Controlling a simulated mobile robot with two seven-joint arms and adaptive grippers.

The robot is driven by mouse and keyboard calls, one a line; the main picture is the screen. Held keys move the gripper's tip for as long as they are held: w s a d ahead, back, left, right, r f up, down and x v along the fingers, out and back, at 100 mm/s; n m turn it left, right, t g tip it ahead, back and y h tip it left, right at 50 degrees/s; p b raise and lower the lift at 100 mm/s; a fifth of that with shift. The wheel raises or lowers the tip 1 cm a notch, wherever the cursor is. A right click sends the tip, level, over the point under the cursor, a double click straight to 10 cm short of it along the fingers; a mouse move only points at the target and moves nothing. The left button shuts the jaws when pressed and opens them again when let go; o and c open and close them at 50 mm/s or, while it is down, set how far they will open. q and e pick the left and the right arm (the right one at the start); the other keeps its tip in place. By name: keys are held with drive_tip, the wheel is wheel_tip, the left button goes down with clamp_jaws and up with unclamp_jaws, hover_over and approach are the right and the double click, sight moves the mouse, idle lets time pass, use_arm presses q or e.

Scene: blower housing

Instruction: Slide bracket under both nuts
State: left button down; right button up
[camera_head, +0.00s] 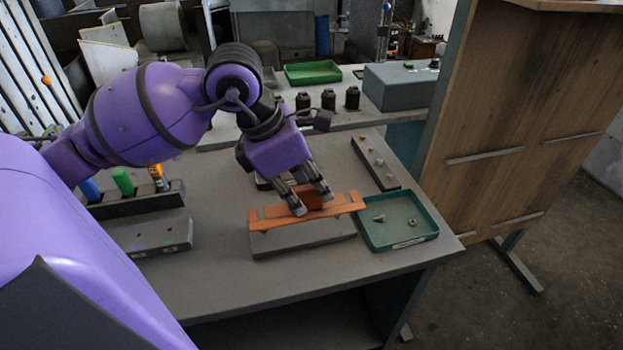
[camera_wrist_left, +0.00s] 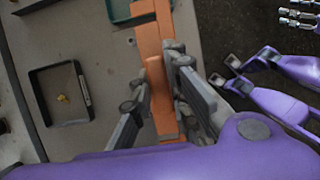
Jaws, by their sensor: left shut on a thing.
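The bracket (camera_head: 338,207) is a long orange bar with a raised part in its middle. It lies along the top of a low grey block (camera_head: 304,238) near the table's front edge. My left gripper (camera_head: 313,203) reaches down from above and is shut on the bracket's middle. In the left wrist view the bracket (camera_wrist_left: 151,60) runs lengthwise between the fingers of this gripper (camera_wrist_left: 162,95). The two nuts at the bracket cannot be made out. Silver finger-like parts at the top right of the left wrist view may be my right gripper (camera_wrist_left: 297,16); its state is unclear.
Colored cylinders stand in a dark holder (camera_head: 137,205) at left. A wooden panel (camera_head: 520,130) stands at right.

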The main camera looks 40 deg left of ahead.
use_arm(q)
drive_tip(key=f+b, duration=0.1)
drive_tip(key=f, duration=0.2)
drive_tip(key=f+b, duration=0.2)
drive_tip(key=f, duration=0.1)
drive_tip(key=a+f+b, duration=0.1)
drive_tip(key=f+b, duration=0.1)
drive_tip(key=f, duration=0.2)
drive_tip(key=shift+w, duration=0.35)
drive_tip(key=shift+f+b, duration=0.2)
drive_tip(key=shift+b, duration=0.1)
drive_tip(key=shift+f, duration=0.15)
use_arm(e)
wheel_tip(320, 180, down, 6)
drive_tip(key=s, duration=0.1)
drive_tip(key=shift+s+g, duration=0.3)
drive_tip(key=shift+s, duration=0.1)
drive_tip(key=shift+f, duration=0.1)
use_arm(q)
drive_tip(key=shift+f+b, duration=0.4)
drive_tip(key=shift+b, duration=0.05)
use_arm(e)
drive_tip(key=shift+s+f, duration=0.2)
drive_tip(key=shift+f, duration=0.2)
use_arm(q)
drive_tip(key=shift+w, duration=0.1)
drive_tip(key=shift+a+f, duration=0.1)
use_arm(e)
drive_tip(key=shift+f, duration=0.15)
